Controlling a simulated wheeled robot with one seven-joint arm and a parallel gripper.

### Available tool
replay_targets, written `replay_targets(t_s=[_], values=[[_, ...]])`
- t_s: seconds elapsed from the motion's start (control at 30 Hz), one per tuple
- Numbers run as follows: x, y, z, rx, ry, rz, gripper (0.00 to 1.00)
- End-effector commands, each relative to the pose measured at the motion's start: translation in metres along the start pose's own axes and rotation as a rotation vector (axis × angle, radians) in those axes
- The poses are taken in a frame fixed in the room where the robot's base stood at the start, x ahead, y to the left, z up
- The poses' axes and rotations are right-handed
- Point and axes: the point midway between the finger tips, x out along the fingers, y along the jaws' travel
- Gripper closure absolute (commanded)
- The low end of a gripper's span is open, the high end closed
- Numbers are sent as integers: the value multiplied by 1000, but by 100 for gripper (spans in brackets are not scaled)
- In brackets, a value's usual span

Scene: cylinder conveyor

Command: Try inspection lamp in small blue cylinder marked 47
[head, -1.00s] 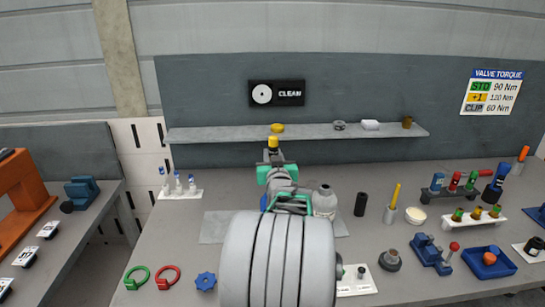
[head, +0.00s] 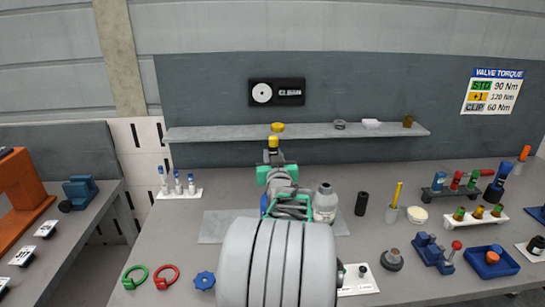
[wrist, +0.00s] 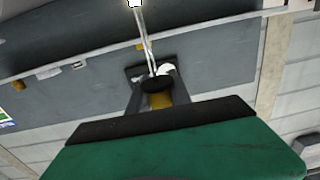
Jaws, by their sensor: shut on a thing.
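My gripper (head: 273,158) is raised over the back of the bench, below the shelf in the picture. It is shut on the inspection lamp, whose yellow part (head: 273,142) shows above the fingers. In the wrist view my gripper (wrist: 156,98) holds the lamp's yellow body (wrist: 160,99); a thin rod runs from it to a bright white tip (wrist: 136,3). I cannot make out a blue cylinder marked 47. A blue piece (head: 437,182) stands in a rack at the right, its marking too small to read.
A pale bottle (head: 325,202) stands just right of my arm, with a black cylinder (head: 361,204) and a grey cup (head: 391,214) beyond. Several blue-topped vials (head: 177,183) stand at left. The shelf (head: 300,134) runs behind. Handwheels (head: 167,276) lie at the front left.

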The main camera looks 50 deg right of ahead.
Motion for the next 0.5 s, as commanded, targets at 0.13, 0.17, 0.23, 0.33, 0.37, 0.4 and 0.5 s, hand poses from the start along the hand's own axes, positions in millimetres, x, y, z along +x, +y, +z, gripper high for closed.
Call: replay_targets(t_s=[0.13, 0.17, 0.23, 0.33, 0.37, 0.4, 0.5], values=[[0, 0, 4, 0, 2, 0, 100], [0, 0, 5, 0, 2, 0, 100], [0, 0, 6, 0, 2, 0, 100], [0, 0, 9, 0, 2, 0, 100], [0, 0, 9, 0, 2, 0, 100], [0, 0, 10, 0, 2, 0, 100], [0, 0, 12, 0, 2, 0, 100]])
